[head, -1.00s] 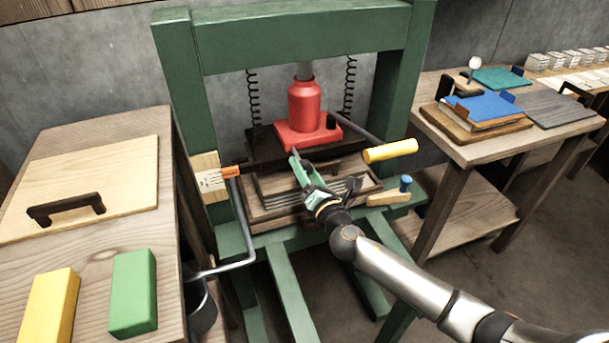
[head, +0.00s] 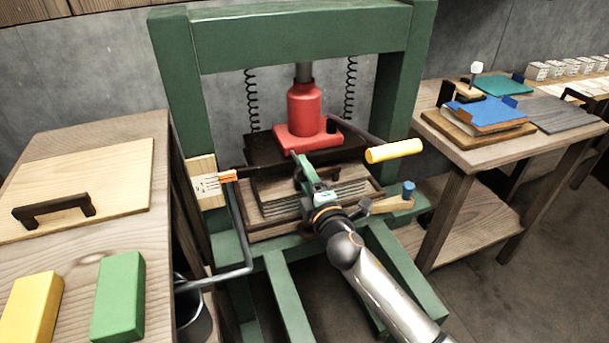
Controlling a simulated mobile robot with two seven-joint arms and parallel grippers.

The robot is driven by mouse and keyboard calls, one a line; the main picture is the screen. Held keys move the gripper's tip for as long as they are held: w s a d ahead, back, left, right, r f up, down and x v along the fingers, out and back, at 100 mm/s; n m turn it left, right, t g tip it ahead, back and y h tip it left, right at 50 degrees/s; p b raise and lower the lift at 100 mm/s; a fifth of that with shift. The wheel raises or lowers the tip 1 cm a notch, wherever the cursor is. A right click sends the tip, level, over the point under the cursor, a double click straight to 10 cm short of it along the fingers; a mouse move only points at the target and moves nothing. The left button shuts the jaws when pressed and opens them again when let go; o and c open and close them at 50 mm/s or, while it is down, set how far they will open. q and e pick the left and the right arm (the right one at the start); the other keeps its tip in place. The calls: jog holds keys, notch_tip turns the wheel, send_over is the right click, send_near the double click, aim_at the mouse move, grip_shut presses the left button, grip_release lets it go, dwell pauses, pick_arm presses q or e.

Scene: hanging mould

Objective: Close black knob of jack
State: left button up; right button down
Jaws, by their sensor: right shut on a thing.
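The red jack (head: 303,108) stands in the green press frame, on a dark plate. My right gripper (head: 301,161) reaches in from the lower right, its fingertips at the front edge of the jack's red base. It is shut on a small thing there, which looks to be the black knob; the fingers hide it. A black stub (head: 331,125) shows on the right of the base, near the lever with the yellow grip (head: 394,151). My left gripper is not in view.
The mould stack (head: 345,189) lies under my right gripper. A wooden handle with a blue end (head: 408,190) is close to the right of my wrist. Tables stand on both sides.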

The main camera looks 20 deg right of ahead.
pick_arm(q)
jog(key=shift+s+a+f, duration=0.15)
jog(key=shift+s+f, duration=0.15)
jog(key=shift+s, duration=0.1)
pick_arm(e)
jog(key=shift+m, duration=0.9)
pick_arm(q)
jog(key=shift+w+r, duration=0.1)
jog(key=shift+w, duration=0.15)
pick_arm(e)
jog(key=shift+c, duration=1.5)
grip_release()
jog(key=s, duration=1.2)
jog(key=shift+s+d+f, duration=0.2)
jog(key=shift+s+f, duration=0.05)
jog(key=shift+f, duration=0.1)
jog(key=shift+s, duration=0.1)
